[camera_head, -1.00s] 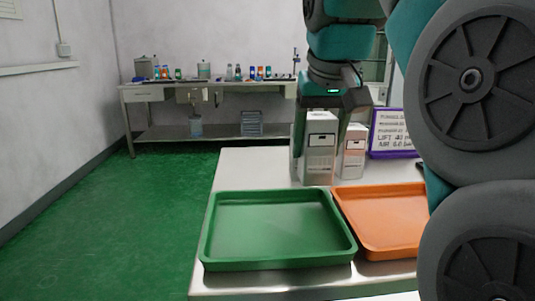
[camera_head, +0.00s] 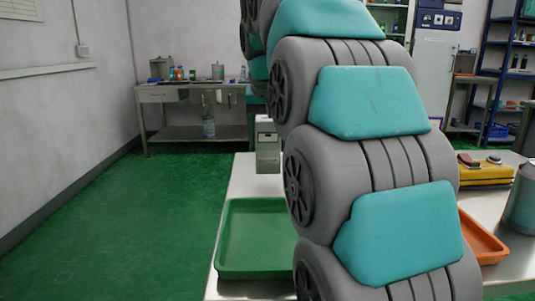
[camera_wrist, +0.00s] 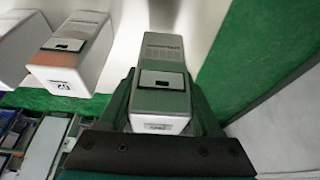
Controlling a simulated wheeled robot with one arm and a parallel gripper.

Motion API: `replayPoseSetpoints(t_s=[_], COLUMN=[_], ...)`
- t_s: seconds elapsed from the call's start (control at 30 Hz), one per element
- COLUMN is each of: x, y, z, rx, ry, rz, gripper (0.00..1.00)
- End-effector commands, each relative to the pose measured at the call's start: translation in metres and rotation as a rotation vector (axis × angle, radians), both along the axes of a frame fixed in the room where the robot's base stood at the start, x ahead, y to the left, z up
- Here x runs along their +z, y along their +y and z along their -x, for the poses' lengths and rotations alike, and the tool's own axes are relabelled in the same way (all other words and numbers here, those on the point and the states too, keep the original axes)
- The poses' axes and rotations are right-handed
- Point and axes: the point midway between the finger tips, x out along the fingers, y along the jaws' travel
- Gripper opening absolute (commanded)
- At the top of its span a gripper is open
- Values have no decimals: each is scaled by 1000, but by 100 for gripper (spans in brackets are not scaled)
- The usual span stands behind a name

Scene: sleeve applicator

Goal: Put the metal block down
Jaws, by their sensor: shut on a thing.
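The metal block (camera_wrist: 163,75) is a tall grey box with a white end and a dark-framed label. My gripper (camera_wrist: 161,92) is shut on it in the wrist view, one finger on each side. In the head view the block (camera_head: 267,150) shows upright above the white table, behind the green tray (camera_head: 228,268). It looks raised, but its lower end against the table is hard to judge. My arm hides the gripper in the head view. The orange tray (camera_head: 484,240) is partly hidden behind my arm, on the right.
A similar white box (camera_wrist: 75,55) stands left of the held block in the wrist view, with part of another at the far left edge (camera_wrist: 14,45). A yellow case (camera_head: 485,174) and a grey container (camera_head: 522,205) stand on the right of the table. The visible green tray floor is empty.

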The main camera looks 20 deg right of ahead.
Motion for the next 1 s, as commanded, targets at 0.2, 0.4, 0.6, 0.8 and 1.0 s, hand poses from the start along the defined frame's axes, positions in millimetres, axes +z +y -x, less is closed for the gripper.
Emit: replayPoseSetpoints(t_s=[0.2,0.4,0.6,0.8,1.0], x=[-15,-32,-33,-36,-36], y=[0,0,0,0,0], z=[2,2,1,1,1], rx=[0,1,0,0,0], ry=[2,3,-1,-1,-1], rz=[-1,0,0,0,0], gripper=[0,0,0,0,85])
